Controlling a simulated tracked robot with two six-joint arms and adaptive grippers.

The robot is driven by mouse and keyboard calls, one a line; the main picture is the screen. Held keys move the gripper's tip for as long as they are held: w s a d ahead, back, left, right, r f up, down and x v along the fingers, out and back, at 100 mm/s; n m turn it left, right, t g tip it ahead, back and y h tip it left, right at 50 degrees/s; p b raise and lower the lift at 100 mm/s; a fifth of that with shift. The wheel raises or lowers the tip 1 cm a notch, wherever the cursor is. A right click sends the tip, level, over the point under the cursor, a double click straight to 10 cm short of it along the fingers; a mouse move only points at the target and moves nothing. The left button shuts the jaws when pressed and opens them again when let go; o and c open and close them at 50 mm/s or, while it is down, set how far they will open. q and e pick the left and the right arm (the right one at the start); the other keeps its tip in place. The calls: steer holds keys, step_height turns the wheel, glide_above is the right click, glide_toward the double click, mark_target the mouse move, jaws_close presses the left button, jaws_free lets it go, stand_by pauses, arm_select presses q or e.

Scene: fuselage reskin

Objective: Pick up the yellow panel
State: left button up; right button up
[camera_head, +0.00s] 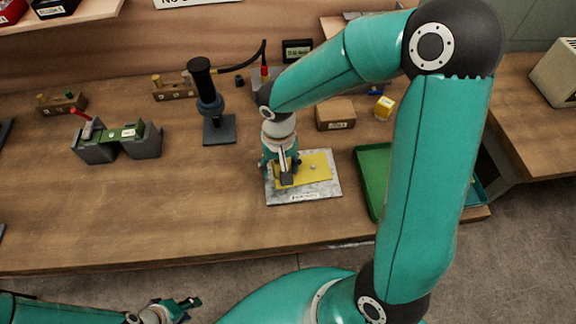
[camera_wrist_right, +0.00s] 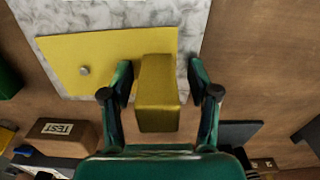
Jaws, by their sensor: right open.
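The yellow panel (camera_head: 318,168) lies flat on a pale marbled plate (camera_head: 318,192). In the right wrist view the panel (camera_wrist_right: 110,50) carries a small grey knob (camera_wrist_right: 84,71) and a raised yellow block (camera_wrist_right: 158,95) at one end. My right gripper (camera_head: 286,172) is low over the left part of the panel. Its open fingers (camera_wrist_right: 160,75) stand on either side of the block, with a gap visible at each side. My left gripper (camera_head: 182,308) is at the bottom left, away from the panel; its jaw opening is unclear.
A green tray (camera_head: 372,178) lies right of the plate. A cardboard box (camera_head: 336,116) and a small yellow cube (camera_head: 384,107) stand behind. A black tool on a stand (camera_head: 208,95) and a grey-green fixture (camera_head: 118,139) are to the left. The front left bench is clear.

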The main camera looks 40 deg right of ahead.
steer(key=shift+c, duration=0.3)
jaws_close()
steer(key=shift+r, duration=0.1)
